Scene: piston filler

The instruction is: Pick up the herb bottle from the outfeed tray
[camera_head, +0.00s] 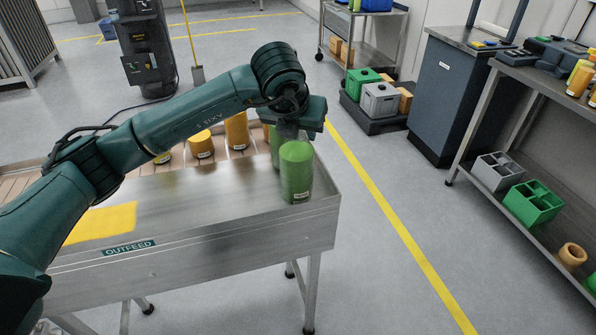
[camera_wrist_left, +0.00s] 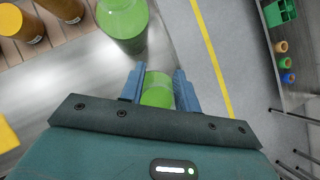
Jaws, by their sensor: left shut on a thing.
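My left gripper (camera_head: 290,133) points down over the right end of the metal outfeed tray (camera_head: 200,240). Its blue fingers (camera_wrist_left: 158,88) are shut on a green herb bottle (camera_wrist_left: 157,90), with the bottle between them. In the head view this looks like the nearer green bottle (camera_head: 297,174), upright near the tray's front right corner. I cannot tell whether its base touches the tray. A second green bottle (camera_wrist_left: 122,20) stands beside it; in the head view it is partly hidden behind the nearer one. My right gripper is not in view.
Orange-yellow bottles (camera_head: 237,131) stand at the tray's back, left of the gripper. A yellow patch (camera_head: 103,223) marks the tray's left part. Right of the tray is clear floor with a yellow line (camera_head: 400,232), then a shelf with a green crate (camera_head: 535,203).

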